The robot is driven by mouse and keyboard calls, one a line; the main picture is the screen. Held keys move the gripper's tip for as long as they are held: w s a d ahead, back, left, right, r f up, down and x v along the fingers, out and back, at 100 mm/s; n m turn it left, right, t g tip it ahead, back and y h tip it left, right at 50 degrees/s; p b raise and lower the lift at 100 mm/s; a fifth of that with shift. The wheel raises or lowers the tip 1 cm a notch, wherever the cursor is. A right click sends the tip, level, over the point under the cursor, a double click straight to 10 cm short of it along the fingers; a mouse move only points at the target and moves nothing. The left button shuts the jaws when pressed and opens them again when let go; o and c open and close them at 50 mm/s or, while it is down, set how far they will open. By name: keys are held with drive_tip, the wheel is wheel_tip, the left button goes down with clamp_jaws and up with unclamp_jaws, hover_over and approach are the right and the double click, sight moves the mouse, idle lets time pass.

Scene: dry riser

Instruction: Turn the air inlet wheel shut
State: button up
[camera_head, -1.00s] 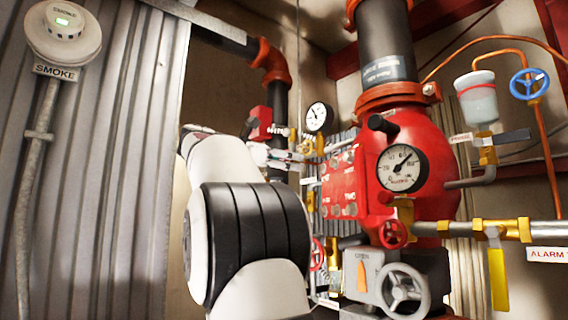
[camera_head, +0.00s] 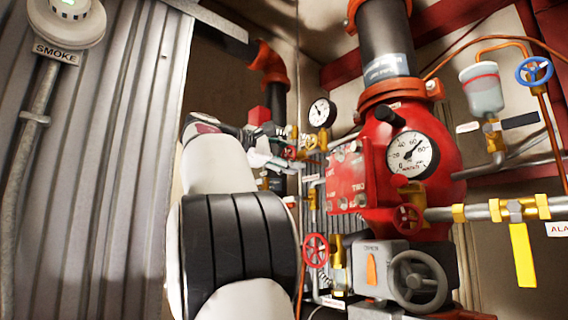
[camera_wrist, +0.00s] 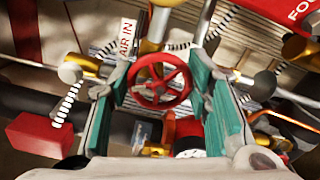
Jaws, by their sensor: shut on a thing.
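The air inlet wheel (camera_wrist: 160,84) is a small red spoked handwheel beside a white "AIR IN" label (camera_wrist: 127,37) in the wrist view. My gripper (camera_wrist: 160,78) has its teal-padded fingers on the left and right sides of the wheel, shut on its rim. In the head view my gripper (camera_head: 272,150) is small and far off, at the pipework beyond my white and black arm. The wheel is hard to make out there.
A red valve body with a large pressure gauge (camera_head: 412,155) stands right of my arm. A grey handwheel (camera_head: 418,279) and another red handwheel (camera_head: 316,250) sit lower. A smoke detector (camera_head: 66,20) is on the corrugated wall at left. Pipes crowd the gripper.

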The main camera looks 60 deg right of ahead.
drive_tip(key=m+b, duration=0.2)
drive_tip(key=m, duration=0.2)
drive_tip(key=shift+f+m, duration=0.1)
drive_tip(key=shift+m, duration=0.2)
drive_tip(key=m+b, duration=0.2)
drive_tip(key=m, duration=0.3)
drive_tip(key=m+b, duration=0.1)
drive_tip(key=m, duration=0.8)
drive_tip(key=shift+f+b, duration=0.1)
drive_tip(key=shift+b, duration=0.25)
drive_tip(key=shift+m, duration=0.3)
drive_tip(key=o, duration=1.2)
drive_tip(key=shift+d, duration=0.1)
drive_tip(key=shift+w, duration=0.1)
drive_tip(key=v, duration=1.2)
